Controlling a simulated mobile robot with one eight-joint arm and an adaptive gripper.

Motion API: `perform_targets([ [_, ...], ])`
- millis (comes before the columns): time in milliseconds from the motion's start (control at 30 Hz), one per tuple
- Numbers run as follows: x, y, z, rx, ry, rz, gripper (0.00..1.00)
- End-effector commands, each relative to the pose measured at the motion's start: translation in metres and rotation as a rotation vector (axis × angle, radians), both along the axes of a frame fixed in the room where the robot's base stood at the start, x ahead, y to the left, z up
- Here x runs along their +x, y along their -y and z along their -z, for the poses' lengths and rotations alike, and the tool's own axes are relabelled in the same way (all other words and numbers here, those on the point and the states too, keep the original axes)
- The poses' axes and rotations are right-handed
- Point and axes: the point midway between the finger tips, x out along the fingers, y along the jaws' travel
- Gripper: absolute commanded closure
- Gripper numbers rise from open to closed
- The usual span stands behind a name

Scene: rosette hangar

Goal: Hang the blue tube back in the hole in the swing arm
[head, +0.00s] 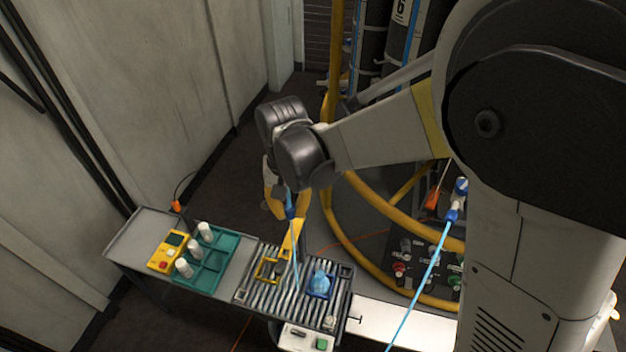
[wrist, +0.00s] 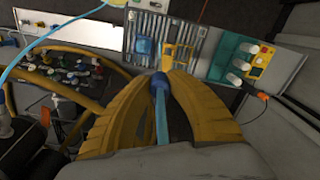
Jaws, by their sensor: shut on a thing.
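My gripper (head: 289,212) is in the middle of the head view, high over the right part of the bench, pointing down. Its yellow fingers are shut on the blue tube (head: 295,252), which is thin and light blue with a darker blue collar. In the wrist view the fingertips (wrist: 159,78) close around that collar, and the light blue length (wrist: 162,122) runs between the fingers toward the camera. I cannot make out the swing arm or its hole for certain in either view.
A slatted metal bench top (head: 250,296) carries a blue holder (head: 320,283) and a yellow frame. A teal rack (head: 212,276) with white-capped vials stands left. A second light blue line (head: 425,276) hangs from a connector. Yellow rails (head: 335,225) curve beside a knob panel.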

Motion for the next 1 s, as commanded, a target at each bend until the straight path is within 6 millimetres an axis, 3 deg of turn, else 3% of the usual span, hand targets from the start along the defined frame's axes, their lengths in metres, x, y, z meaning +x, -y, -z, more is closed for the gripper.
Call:
perform_targets([
  [100, -0.004, -0.019, -0.006, 0.000, 0.000, -0.002, 1.00],
  [200, -0.005, -0.024, -0.002, 0.000, 0.000, 0.001, 1.00],
  [700, -0.005, -0.024, 0.038, 0.000, 0.000, 0.001, 1.00],
  [1000, -0.005, -0.024, 0.035, 0.000, 0.000, 0.001, 1.00],
])
